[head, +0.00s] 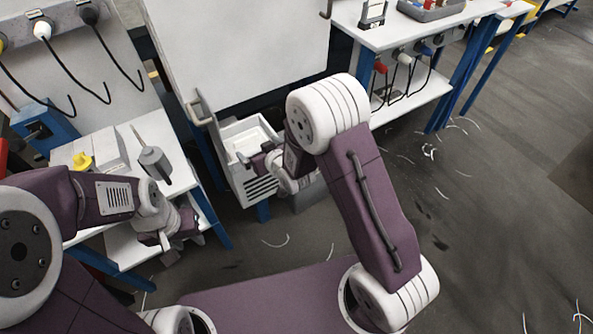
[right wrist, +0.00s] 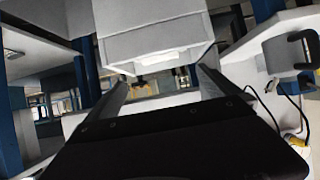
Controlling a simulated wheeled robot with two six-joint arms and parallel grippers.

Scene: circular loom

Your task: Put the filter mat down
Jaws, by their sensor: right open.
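A white slotted box (head: 262,188) hangs open under the large white panel in the head view. A pale flat surface (head: 249,141) shows inside it; I cannot tell if this is the filter mat. My right gripper (head: 256,162) is at the box's front edge, and nothing is visibly held in it. In the right wrist view its fingers (right wrist: 162,88) are spread apart, with a pale box-like body (right wrist: 155,42) beyond and between them. My left gripper (head: 168,254) hangs low beside the left bench, partly hidden by its wrist; its jaw opening is unclear.
A blue vise-like block (head: 44,127) stands behind. Another bench (head: 408,35) is at the back right. Open floor (head: 490,200) with thread scraps lies to the right.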

